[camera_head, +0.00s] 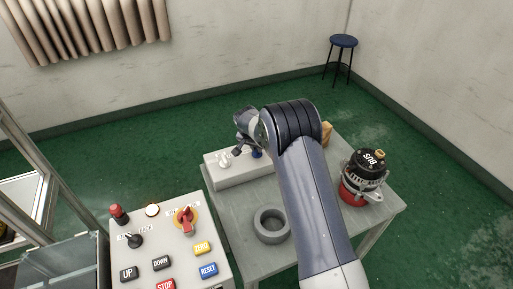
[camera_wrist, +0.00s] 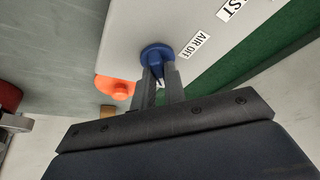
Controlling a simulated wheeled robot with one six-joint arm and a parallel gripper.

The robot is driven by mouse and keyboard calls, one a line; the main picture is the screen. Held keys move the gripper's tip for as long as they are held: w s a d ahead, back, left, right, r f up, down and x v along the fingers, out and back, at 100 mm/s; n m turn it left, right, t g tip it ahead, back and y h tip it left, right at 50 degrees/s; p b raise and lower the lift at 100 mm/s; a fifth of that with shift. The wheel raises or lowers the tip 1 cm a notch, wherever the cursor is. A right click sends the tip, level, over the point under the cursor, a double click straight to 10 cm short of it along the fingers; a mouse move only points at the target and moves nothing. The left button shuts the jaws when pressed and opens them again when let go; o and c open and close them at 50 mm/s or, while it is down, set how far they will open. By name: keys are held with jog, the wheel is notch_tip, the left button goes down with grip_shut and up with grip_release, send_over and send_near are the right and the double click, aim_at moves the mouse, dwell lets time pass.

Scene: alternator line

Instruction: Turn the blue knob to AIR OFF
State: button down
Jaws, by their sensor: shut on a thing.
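The blue knob (camera_wrist: 156,54) sits on the pale box face in the wrist view. A white label reading AIR OFF (camera_wrist: 195,45) is just right of it. My gripper (camera_wrist: 159,82) is shut on the knob, with a finger on either side of it. A small white mark shows between the fingers, but I cannot tell the knob's exact setting. In the head view the blue knob (camera_head: 257,153) shows small at the right of the long pale box (camera_head: 232,172), partly hidden by my wrist.
The grey table (camera_head: 230,222) also holds a grey ring (camera_head: 271,225) and an alternator (camera_head: 363,177). A control panel (camera_head: 185,265) with buttons stands at front left. An orange part (camera_wrist: 115,88) lies close left of my fingers.

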jog(key=shift+f+n+b, duration=0.1)
jog(key=shift+n+b, duration=0.2)
jog(key=n+y+b, duration=0.1)
jog(key=n+b, duration=0.1)
jog(key=shift+d+n+t, duration=0.1)
jog(key=shift+n+t, duration=0.2)
jog(key=shift+n, duration=0.1)
jog(key=n+y+b, duration=0.1)
jog(key=n+b, duration=0.1)
jog(key=n, duration=0.1)
jog(key=n+y+b, duration=0.1)
jog(key=n+b, duration=0.1)
jog(key=n, duration=0.1)
jog(key=shift+d+y, duration=0.2)
jog(key=shift+y, duration=0.1)
jog(key=n+g+y+b, duration=0.1)
jog(key=n+b, duration=0.1)
jog(key=n, duration=0.2)
jog(key=shift+w+b, duration=0.1)
jog(key=shift+b, duration=0.2)
jog(key=shift+d+n+g+y+b, duration=0.1)
jog(key=shift+n+g+y+b, duration=0.25)
jog(key=shift+n, duration=0.75)
jog(key=shift+n+g+y+b, duration=0.15)
jog(key=shift+n+g, duration=0.4)
jog(key=shift+n, duration=0.55)
jog(key=c, duration=1.5)
grip_release()
jog(key=shift+o, duration=0.2)
